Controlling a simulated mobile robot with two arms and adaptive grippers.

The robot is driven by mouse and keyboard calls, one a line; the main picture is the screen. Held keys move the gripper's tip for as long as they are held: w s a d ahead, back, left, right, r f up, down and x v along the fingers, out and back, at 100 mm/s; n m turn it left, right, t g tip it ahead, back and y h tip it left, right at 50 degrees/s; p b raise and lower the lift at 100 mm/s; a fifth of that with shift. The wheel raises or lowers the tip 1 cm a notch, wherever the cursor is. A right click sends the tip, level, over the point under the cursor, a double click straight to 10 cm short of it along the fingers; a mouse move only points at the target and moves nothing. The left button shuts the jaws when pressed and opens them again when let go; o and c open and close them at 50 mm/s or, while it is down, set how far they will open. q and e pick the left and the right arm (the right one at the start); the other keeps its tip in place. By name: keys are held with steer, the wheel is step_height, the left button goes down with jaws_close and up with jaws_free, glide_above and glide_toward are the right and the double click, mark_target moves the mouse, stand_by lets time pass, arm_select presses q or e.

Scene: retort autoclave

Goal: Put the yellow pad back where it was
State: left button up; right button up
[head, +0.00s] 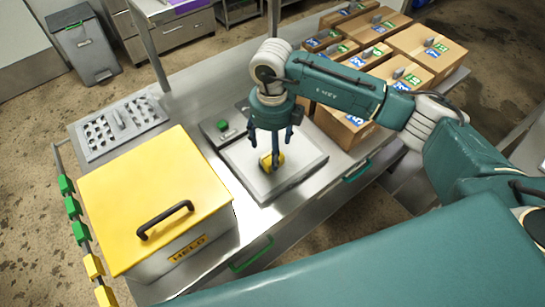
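A small yellow piece (265,161), which looks like the yellow pad, is at the pale square plate (257,185) in the middle of the steel bench. My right gripper (274,155) points down directly over it, its fingers around or just in front of it. The fingers partly hide the piece, so I cannot tell whether they grip it or whether it touches the plate. More yellow pads (94,266) and green pads (74,207) sit on a rail along the bench's left edge. My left gripper is not in view.
A steel box with a yellow lid (135,190), marked HELD, stands at the bench's left front. A perforated tray (118,125) lies behind it. A green button (223,125) is beside the plate. Several cardboard boxes (412,50) fill the back right.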

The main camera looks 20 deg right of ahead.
step_height(320, 180, down, 4)
steer(key=shift+r+p, duration=0.2)
steer(key=shift+p, duration=0.95)
steer(key=shift+f, duration=0.6)
steer(key=c, duration=1.4)
